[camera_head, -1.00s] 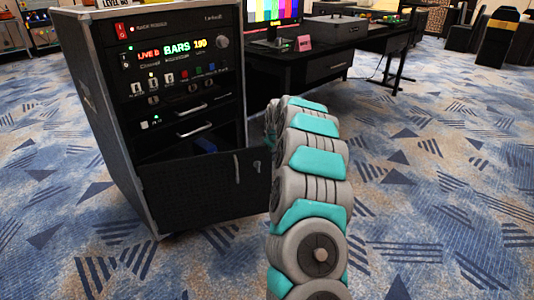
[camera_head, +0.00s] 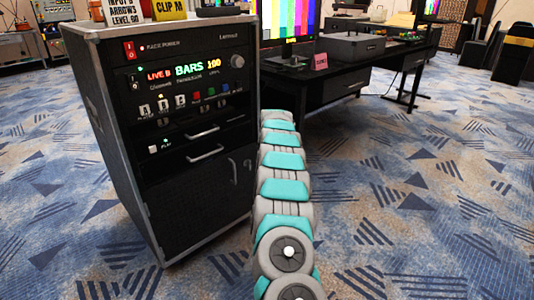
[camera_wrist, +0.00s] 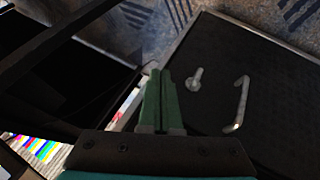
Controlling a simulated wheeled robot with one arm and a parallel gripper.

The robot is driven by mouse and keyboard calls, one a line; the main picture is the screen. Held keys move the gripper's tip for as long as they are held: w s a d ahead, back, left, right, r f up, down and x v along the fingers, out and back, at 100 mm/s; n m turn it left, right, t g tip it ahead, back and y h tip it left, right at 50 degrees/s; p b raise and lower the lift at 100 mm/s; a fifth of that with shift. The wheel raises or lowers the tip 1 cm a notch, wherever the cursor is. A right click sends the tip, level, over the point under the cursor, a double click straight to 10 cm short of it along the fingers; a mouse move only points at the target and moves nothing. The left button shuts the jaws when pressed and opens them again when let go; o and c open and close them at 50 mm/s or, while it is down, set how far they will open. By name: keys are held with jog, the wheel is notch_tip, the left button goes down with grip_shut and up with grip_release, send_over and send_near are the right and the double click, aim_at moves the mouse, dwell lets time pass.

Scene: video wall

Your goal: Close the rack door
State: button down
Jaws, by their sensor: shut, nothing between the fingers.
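The rack (camera_head: 95,110) is a tall dark cabinet with metal edges at the left of the head view. Its door (camera_head: 190,213) is the dark lower panel and looks flush or nearly flush with the front; whether it is fully shut I cannot tell. A handle (camera_head: 233,171) is near its right edge. In the wrist view the door (camera_wrist: 265,65) fills the right side, with the pale handle (camera_wrist: 241,104) and a small knob (camera_wrist: 195,79). My gripper (camera_wrist: 162,72) is shut and empty, its green fingers by the panel's left edge; contact is unclear. My arm hides it in the head view.
A black desk (camera_head: 345,83) with a colour-bar monitor (camera_head: 289,20) and a grey case (camera_head: 350,45) stands behind my arm, right of the rack. Signs (camera_head: 170,9) stand on the rack top. Patterned carpet (camera_head: 430,220) is clear at the right.

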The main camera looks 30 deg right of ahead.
jog(key=shift+w+a, duration=0.1)
jog(key=shift+w, duration=1)
